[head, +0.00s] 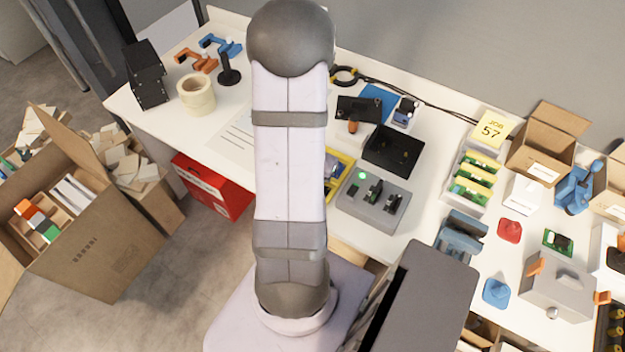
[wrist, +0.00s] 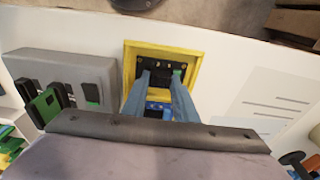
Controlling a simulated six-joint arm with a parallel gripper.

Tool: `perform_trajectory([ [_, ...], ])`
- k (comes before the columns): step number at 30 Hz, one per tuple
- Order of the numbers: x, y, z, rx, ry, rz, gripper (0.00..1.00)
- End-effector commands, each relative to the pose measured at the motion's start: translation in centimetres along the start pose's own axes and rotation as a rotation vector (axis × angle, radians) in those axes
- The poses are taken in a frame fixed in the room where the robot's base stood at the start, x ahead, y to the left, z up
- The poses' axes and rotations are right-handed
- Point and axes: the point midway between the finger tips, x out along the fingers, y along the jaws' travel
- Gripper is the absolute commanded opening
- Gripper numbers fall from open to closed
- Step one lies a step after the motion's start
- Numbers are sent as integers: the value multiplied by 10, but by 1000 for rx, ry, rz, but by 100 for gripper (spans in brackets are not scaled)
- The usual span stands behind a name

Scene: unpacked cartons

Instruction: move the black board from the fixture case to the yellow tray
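The yellow tray (wrist: 188,50) lies on the white table in the wrist view. In the head view the tray (head: 346,166) is mostly hidden behind my arm. In the wrist view a dark board (wrist: 161,66), which looks like the black board, is in the tray. My gripper (wrist: 162,72) has its two pale blue fingers wide apart, with their tips at the board; contact cannot be made out. The grey fixture case (wrist: 75,65) stands to the left in the wrist view and right of my arm in the head view (head: 350,208), with dark and green boards upright in it.
A blue part (wrist: 157,107) shows between my fingers, by the tray's near side. A black open box (head: 393,150) stands behind the fixture case. A printed sheet (wrist: 268,103) lies right of the tray in the wrist view, with bare table between.

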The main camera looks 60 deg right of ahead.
Motion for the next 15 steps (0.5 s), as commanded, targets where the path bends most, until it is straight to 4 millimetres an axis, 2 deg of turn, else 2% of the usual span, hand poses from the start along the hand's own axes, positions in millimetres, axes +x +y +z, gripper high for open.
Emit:
perform_trajectory([
  [1, 0, 0, 0, 0, 0, 0, 35],
  [3, 0, 0, 0, 0, 0, 0, 48],
  [15, -5, 0, -1, -1, 2, 0, 48],
])
